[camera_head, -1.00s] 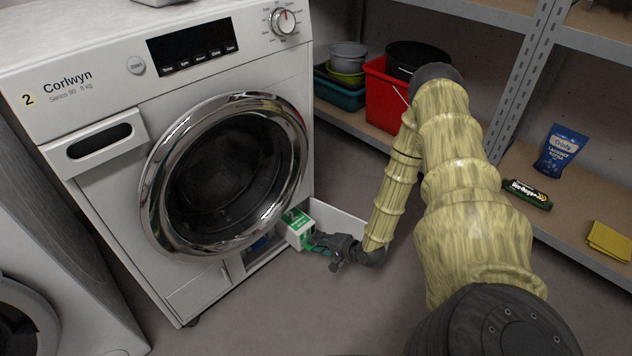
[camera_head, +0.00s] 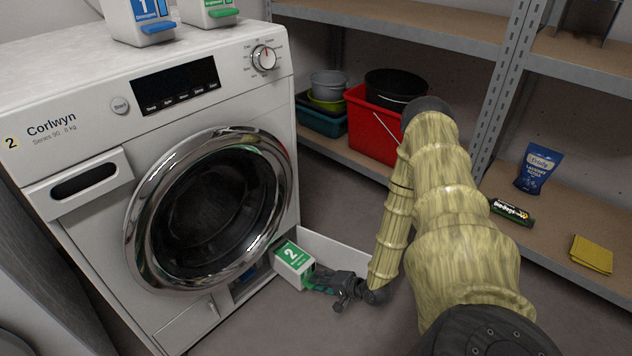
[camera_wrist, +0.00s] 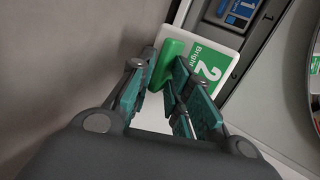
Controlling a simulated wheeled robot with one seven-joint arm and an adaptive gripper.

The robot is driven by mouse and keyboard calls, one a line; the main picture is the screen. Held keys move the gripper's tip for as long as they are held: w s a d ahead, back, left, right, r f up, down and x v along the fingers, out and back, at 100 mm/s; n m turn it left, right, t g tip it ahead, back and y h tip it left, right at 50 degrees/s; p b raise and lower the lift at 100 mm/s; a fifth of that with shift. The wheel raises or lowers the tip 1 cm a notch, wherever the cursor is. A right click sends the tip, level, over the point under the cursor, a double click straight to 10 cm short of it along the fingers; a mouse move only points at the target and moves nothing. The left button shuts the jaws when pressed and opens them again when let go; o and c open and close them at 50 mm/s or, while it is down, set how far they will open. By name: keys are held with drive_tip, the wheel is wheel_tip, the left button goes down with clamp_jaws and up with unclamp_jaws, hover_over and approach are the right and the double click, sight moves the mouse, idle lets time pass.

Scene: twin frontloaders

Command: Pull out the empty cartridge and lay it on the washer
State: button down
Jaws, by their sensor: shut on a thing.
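A white cartridge with a green label marked 2 (camera_head: 293,257) is at the low compartment of the washer (camera_head: 90,125), partly out in front of it; how much is still inside is unclear. My gripper (camera_head: 322,281) is beside it, at its near end. In the wrist view my gripper (camera_wrist: 163,85) is shut on the cartridge's green grip (camera_wrist: 168,62), and the labelled face (camera_wrist: 206,66) shows beyond the fingers. A blue-labelled cartridge marked 1 (camera_wrist: 239,12) sits further inside the compartment.
The compartment's open flap (camera_head: 340,250) stands right of the cartridge. On the washer's top are a blue-labelled container marked 1 (camera_head: 149,11) and a green-labelled one (camera_head: 208,12). Shelving with a red bucket (camera_head: 372,127) stands behind. Top space in front of them looks free.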

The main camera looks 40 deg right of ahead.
drive_tip(key=s+p, duration=0.1)
drive_tip(key=s, duration=0.6)
drive_tip(key=shift+s+d, duration=0.3)
idle(0.4)
drive_tip(key=shift+r, duration=0.15)
drive_tip(key=shift+r+p, duration=1.45)
